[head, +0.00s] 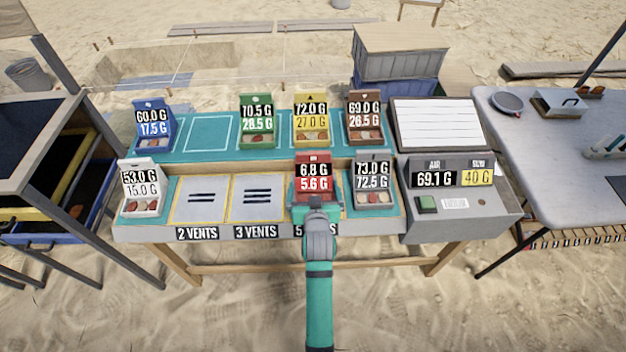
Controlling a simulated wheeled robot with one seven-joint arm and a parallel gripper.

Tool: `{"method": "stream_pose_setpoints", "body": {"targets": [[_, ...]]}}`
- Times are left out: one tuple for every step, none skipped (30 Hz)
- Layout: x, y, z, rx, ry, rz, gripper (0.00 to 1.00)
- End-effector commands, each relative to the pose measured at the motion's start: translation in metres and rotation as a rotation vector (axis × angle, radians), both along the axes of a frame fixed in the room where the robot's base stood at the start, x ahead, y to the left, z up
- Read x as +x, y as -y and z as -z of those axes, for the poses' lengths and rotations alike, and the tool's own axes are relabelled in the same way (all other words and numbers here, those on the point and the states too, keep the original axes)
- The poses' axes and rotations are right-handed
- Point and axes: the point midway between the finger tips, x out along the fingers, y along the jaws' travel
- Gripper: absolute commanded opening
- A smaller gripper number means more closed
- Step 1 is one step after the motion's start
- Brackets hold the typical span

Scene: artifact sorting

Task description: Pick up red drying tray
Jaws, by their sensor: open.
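The red drying tray (313,167) stands in the front row of the wooden table, on the third vent spot from the left. Its upright card reads 6.8 G and 5.6 G. My gripper (314,203) is right at the front of the red tray, at the end of my teal arm, and is open. It hides the tray's lower front part and some of the vent label below. I cannot tell whether the fingers touch the tray.
Blue (153,127), green (257,121), yellow (311,119) and brown (364,118) trays stand behind. Two vent plates (201,198) are empty. A scale console (455,190) is at right.

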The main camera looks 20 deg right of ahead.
Motion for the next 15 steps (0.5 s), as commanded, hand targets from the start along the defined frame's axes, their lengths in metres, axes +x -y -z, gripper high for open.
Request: {"method": "stream_pose_setpoints", "body": {"targets": [[0.008,0.003,0.002,-0.001,0.001,0.001,1.0],[0.011,0.005,0.004,0.0,0.0,0.002,1.0],[0.017,0.007,0.006,0.0,0.001,0.003,1.0],[0.021,0.008,0.008,0.0,0.001,0.003,1.0],[0.024,0.009,0.009,0.0,0.001,0.002,1.0],[0.029,0.01,0.012,0.0,0.0,0.002,1.0],[0.031,0.01,0.013,0.0,0.0,0.001,1.0],[0.034,0.01,0.013,0.0,0.001,0.0,1.0],[0.037,0.01,0.015,0.0,0.0,0.0,1.0],[0.038,0.011,0.016,0.0,0.0,0.0,1.0],[0.039,0.011,0.016,0.0,0.001,0.0,1.0],[0.039,0.011,0.016,-0.001,0.001,-0.001,1.0],[0.04,0.011,0.016,-0.001,0.001,-0.001,1.0],[0.04,0.01,0.016,0.0,0.001,-0.002,1.0],[0.04,0.01,0.016,0.0,0.001,-0.002,1.0]]}}
